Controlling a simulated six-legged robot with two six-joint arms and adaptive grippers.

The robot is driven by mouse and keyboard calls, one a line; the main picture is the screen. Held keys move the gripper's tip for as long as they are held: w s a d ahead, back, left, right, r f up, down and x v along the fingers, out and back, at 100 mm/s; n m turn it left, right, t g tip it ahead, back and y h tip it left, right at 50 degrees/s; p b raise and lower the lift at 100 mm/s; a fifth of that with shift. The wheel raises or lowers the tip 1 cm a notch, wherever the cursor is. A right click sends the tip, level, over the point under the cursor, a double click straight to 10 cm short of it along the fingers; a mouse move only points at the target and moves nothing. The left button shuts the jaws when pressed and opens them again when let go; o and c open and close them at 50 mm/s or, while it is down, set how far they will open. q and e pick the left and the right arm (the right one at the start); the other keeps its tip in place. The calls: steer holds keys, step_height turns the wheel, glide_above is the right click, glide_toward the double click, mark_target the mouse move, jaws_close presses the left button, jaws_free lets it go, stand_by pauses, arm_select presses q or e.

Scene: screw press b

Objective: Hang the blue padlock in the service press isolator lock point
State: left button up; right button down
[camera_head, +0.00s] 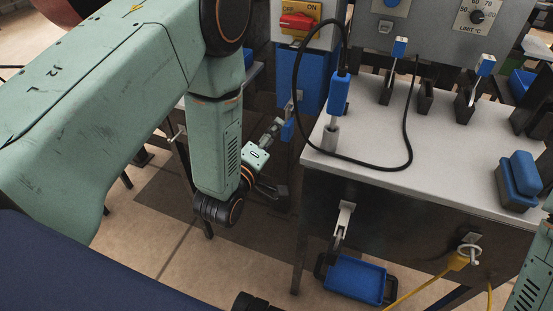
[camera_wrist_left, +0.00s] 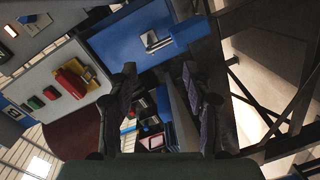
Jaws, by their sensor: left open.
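The isolator (camera_head: 298,20) is a yellow plate with a red handle marked OFF and ON, at the top of the head view. It also shows at the left of the left wrist view (camera_wrist_left: 77,79). I cannot surely identify the blue padlock; a small blue block (camera_head: 287,130) hangs below the blue box and may be it. My left gripper (camera_head: 282,160) is open, below the isolator and close to this block. In the left wrist view its two fingers (camera_wrist_left: 158,80) are apart with nothing clearly held between them. My right gripper is out of view.
A blue box (camera_head: 311,72) with a grey latch is below the isolator. A grey worktop (camera_head: 440,150) stands to the right, with blue-topped levers and a black cable (camera_head: 372,164). Floor shows below my left arm.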

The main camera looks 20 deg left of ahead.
mark_target(285, 129)
arm_select(q)
steer(key=f+m, duration=0.1)
steer(key=m, duration=0.2)
steer(key=w+f+m+b, duration=0.1)
steer(key=m, duration=0.2)
steer(key=w+f+m+t+b, duration=0.1)
steer(key=f+m, duration=0.1)
steer(key=m, duration=0.2)
steer(key=shift+w+d+f, duration=0.1)
steer(key=shift+w+d, duration=0.15)
steer(key=shift+d, duration=0.1)
steer(key=m, duration=0.2)
steer(key=shift+m, duration=0.3)
steer(key=shift+w+b, duration=1.15)
steer(key=shift+w, duration=2.75)
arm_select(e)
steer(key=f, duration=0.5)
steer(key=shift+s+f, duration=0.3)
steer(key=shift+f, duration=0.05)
arm_select(q)
steer(key=shift+d, duration=0.1)
jaws_close()
